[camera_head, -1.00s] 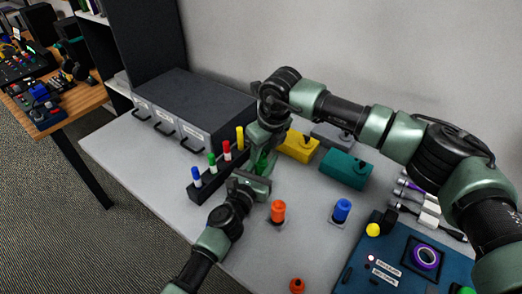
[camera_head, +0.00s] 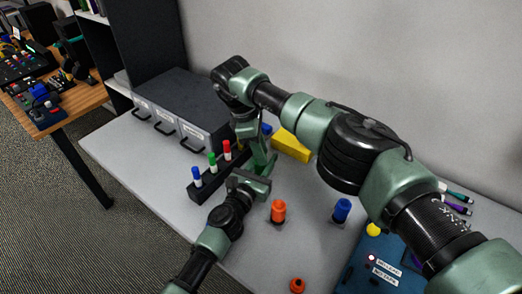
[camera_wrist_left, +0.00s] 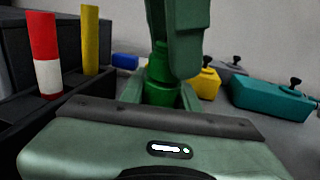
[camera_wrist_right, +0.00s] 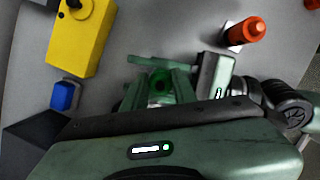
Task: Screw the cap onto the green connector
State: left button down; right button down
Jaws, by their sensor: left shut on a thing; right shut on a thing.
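The green connector (camera_wrist_left: 160,94) stands upright between the fingers of my left gripper (camera_head: 258,176), which is shut on it. The green cap (camera_wrist_left: 160,68) sits directly on top of the connector in the left wrist view, with no clear gap. My right gripper (camera_wrist_right: 157,88) comes from above and is shut on the cap; its fingers hide part of it. In the right wrist view the green cap (camera_wrist_right: 160,80) shows between the fingers, above the left gripper. I cannot tell how far the cap is threaded on.
Orange (camera_head: 278,211) and blue (camera_head: 342,210) connectors stand on the table to the right. A dark rack (camera_head: 204,187) with colored markers and a drawer unit (camera_head: 178,107) are close on the left. A yellow box (camera_head: 291,146) lies behind the grippers.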

jog(key=shift+m, duration=0.4)
jog(key=c, duration=1.1)
grip_release()
jog(key=shift+r, duration=2.3)
jog(key=shift+n, duration=0.3)
jog(key=shift+c, duration=0.5)
